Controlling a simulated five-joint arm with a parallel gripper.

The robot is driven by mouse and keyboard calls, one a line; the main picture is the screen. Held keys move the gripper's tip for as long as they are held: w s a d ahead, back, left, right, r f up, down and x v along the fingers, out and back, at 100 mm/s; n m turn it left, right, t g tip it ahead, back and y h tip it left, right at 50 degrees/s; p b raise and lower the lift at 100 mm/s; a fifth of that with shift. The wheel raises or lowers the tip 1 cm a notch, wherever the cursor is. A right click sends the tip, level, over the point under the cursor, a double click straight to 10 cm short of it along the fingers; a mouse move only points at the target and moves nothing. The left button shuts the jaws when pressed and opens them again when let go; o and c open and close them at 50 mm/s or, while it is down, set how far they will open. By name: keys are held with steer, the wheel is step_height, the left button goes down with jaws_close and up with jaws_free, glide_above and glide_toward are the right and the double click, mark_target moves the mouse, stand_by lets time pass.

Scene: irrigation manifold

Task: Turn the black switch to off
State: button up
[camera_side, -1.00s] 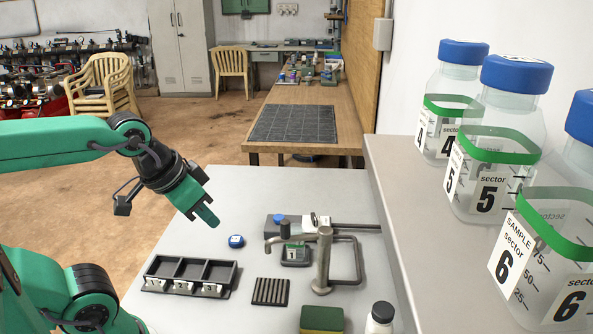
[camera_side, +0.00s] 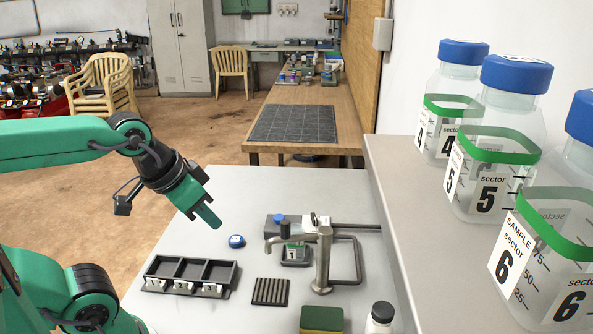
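My gripper (camera_side: 207,217) hangs in the air above the left part of the grey table, pointing down and to the right. Its fingers are seen side-on, and I cannot tell whether a gap lies between them. It is well apart from the manifold. A grey metal tap (camera_side: 323,262) stands at the middle right of the table. Behind it lies a dark block with a blue knob (camera_side: 279,217) and a small black-and-white fitting (camera_side: 316,220). A black knob (camera_side: 285,230) shows at the tap's spout end. I cannot tell which part is the black switch, or its setting.
A blue cap (camera_side: 237,241), a black tray (camera_side: 190,277), a ribbed dark block (camera_side: 270,291), a sponge (camera_side: 322,320) and a white bottle (camera_side: 380,318) are on the table. A shelf (camera_side: 405,200) with large bottles borders the right.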

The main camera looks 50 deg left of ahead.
steer(key=o, duration=0.3)
steer(key=shift+w, duration=0.1)
steer(key=shift+o, duration=0.3)
steer(key=shift+w+r+m, duration=0.35)
steer(key=shift+w+m, duration=0.05)
steer(key=shift+w, duration=0.05)
steer(key=w+a+r+m+g, duration=0.1)
steer(key=w+a+m+g, duration=0.2)
steer(key=w+m, duration=1.15)
steer(key=w+a+f+m+g, duration=0.1)
steer(key=w+f+m, duration=0.1)
steer(key=w+f, duration=0.2)
steer(key=w+a+f+m, duration=0.2)
steer(key=w+f, duration=0.3)
steer(key=w, duration=0.3)
steer(key=w+a+f+m+g, duration=0.1)
steer(key=w+f+m, duration=0.3)
steer(key=w, duration=0.2)
steer(key=shift+w+a+f+g, duration=0.1)
steer(key=shift+a+f+g, duration=0.05)
steer(key=shift+a+g, duration=0.15)
steer(key=shift+w+f+m, duration=0.25)
steer(key=shift+f+m, duration=0.1)
steer(key=shift+f, duration=0.05)
steer(key=shift+f, duration=0.1)
